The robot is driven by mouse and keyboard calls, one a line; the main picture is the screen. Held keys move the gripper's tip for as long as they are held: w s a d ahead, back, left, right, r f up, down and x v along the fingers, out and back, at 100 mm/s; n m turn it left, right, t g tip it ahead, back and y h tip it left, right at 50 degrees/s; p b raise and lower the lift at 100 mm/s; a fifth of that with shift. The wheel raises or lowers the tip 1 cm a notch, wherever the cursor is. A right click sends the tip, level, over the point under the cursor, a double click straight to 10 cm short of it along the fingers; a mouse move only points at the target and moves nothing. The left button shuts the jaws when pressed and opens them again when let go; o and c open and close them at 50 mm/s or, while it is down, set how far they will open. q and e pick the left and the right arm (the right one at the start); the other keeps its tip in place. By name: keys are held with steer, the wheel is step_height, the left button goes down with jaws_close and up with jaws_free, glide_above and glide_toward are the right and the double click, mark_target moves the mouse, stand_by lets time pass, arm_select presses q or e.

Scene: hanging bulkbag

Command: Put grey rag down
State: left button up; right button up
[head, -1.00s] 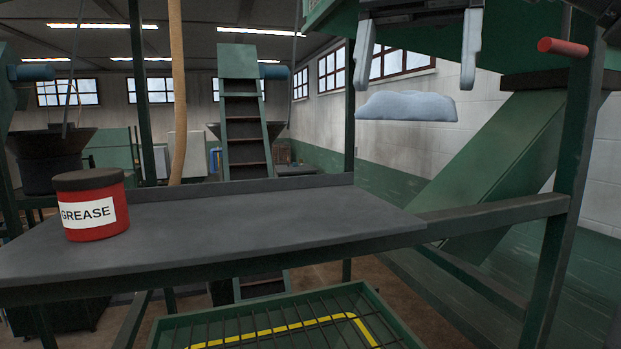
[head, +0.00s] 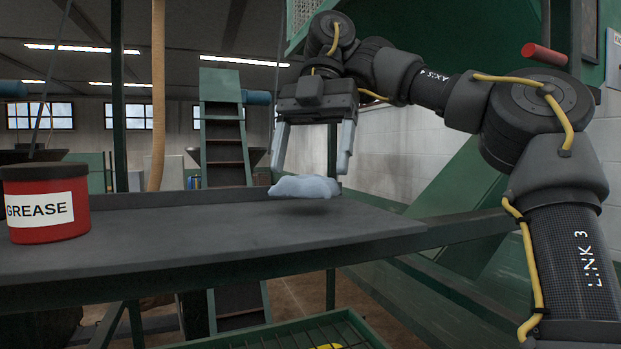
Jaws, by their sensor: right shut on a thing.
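The grey rag (head: 304,187) is a crumpled, pale blue-grey cloth in the head view, over the right part of the dark shelf. A shadow lies on the shelf just below it, and it looks slightly above the surface. My right gripper (head: 310,172) points down at the rag, its two pale fingers at either side and shut on it. How the fingertips meet the cloth is partly hidden. My left gripper is not in view.
The dark grey shelf (head: 180,232) is clear in the middle. A red grease tin (head: 45,203) with a dark lid stands at its left. A green tray with a wire grid (head: 290,333) sits below. A red-ended bar (head: 544,55) juts out at the upper right.

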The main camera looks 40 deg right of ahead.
steer(key=shift+s+f, duration=0.2)
steer(key=shift+f, duration=1.05)
steer(key=o, duration=0.9)
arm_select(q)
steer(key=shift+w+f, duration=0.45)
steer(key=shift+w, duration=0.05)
arm_select(e)
steer(key=shift+r, duration=0.15)
arm_select(q)
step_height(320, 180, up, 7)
steer(key=p, duration=0.6)
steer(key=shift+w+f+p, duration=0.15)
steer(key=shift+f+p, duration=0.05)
steer(key=shift+p, duration=0.15)
arm_select(e)
steer(key=v, duration=0.7)
steer(key=shift+d+r, duration=0.1)
steer(key=shift+r, duration=0.05)
